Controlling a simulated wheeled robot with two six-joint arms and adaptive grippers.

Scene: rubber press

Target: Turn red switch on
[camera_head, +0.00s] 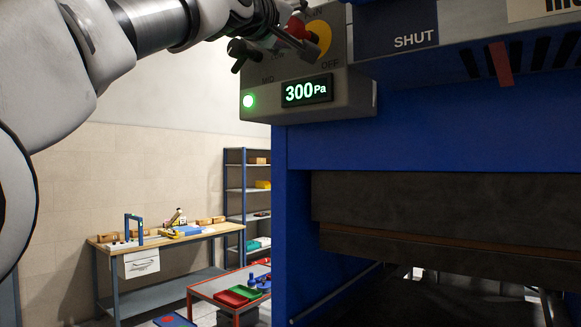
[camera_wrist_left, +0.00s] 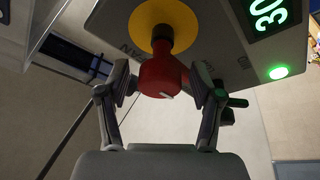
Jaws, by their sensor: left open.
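The red switch (camera_head: 297,27) is a red knob on a round yellow plate (camera_head: 321,36), on the grey control box (camera_head: 360,92) of the blue press. "OFF" is printed below it. In the left wrist view the red switch (camera_wrist_left: 163,80) hangs between my open fingers, with the yellow plate (camera_wrist_left: 180,14) behind it. My left gripper (camera_head: 275,30) is at the switch in the head view and partly covers it. In the wrist view my left gripper (camera_wrist_left: 161,84) has a finger on each side of the knob, with small gaps visible. My right gripper is not in view.
A dark lever (camera_wrist_left: 234,101) sits close beside the right-hand finger in the wrist view. The box has a lit green lamp (camera_head: 248,101) and a display (camera_head: 306,91) reading 300Pa. A workbench (camera_head: 170,240), a shelf (camera_head: 245,190) and a red-framed table (camera_head: 215,291) stand further back.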

